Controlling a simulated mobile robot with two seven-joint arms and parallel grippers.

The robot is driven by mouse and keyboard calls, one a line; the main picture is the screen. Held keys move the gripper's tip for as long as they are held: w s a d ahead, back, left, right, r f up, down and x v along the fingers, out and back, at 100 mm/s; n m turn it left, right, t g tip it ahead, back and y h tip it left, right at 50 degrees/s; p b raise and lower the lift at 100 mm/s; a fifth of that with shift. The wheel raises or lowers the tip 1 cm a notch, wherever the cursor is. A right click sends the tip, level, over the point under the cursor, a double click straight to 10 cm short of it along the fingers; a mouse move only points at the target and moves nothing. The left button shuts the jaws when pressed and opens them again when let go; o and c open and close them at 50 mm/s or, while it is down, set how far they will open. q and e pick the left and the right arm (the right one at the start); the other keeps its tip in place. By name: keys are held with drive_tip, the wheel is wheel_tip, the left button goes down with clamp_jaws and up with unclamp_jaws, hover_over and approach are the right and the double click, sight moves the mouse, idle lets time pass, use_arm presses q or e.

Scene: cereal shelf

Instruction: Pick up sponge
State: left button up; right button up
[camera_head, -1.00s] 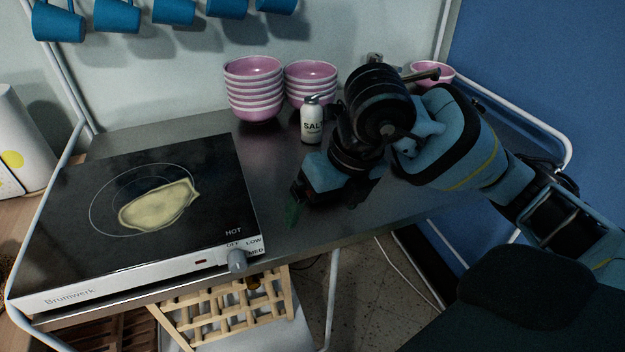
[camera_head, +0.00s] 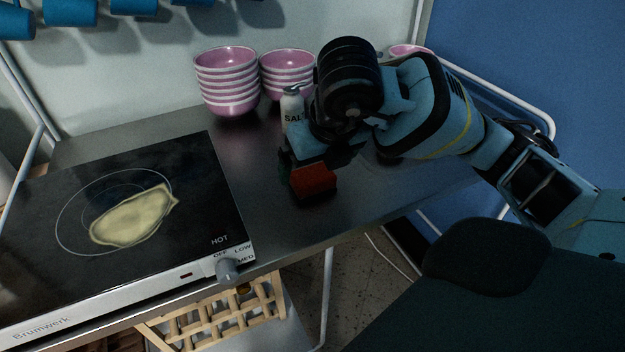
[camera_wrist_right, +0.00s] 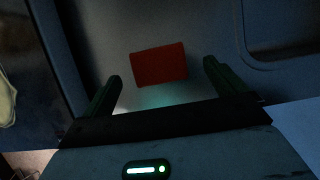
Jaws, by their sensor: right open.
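A red block, which looks like the sponge (camera_head: 315,181), lies on the dark metal counter right of the hot plate. In the right wrist view the sponge (camera_wrist_right: 158,65) shows as a red rectangle ahead of the fingertips, between their lines. My right gripper (camera_wrist_right: 162,76) is open and empty, with one finger to each side and the sponge a little beyond. In the head view my right gripper (camera_head: 311,160) is just above and behind the sponge and hides part of it; its fingers are hard to make out. My left gripper is not in view.
The hot plate (camera_head: 200,200) stands at left with a flat yellow food piece (camera_head: 133,216) on it. A salt shaker (camera_head: 292,108) stands close behind my right gripper, before stacked pink bowls (camera_head: 228,85). The counter (camera_head: 262,215) is bare in front of the sponge.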

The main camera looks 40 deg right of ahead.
sight(313, 173)
drive_tip(key=x, duration=0.4)
drive_tip(key=shift+a+f, duration=0.1)
drive_tip(key=shift+f, duration=0.1)
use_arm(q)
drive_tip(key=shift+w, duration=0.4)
use_arm(e)
drive_tip(key=c, duration=1)
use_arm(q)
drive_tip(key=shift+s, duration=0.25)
use_arm(e)
drive_tip(key=shift+c, duration=0.2)
drive_tip(key=shift+r, duration=0.25)
wheel_tip(313, 173, up, 10)
drive_tip(key=shift+f+p, duration=0.2)
drive_tip(key=shift+p, duration=0.25)
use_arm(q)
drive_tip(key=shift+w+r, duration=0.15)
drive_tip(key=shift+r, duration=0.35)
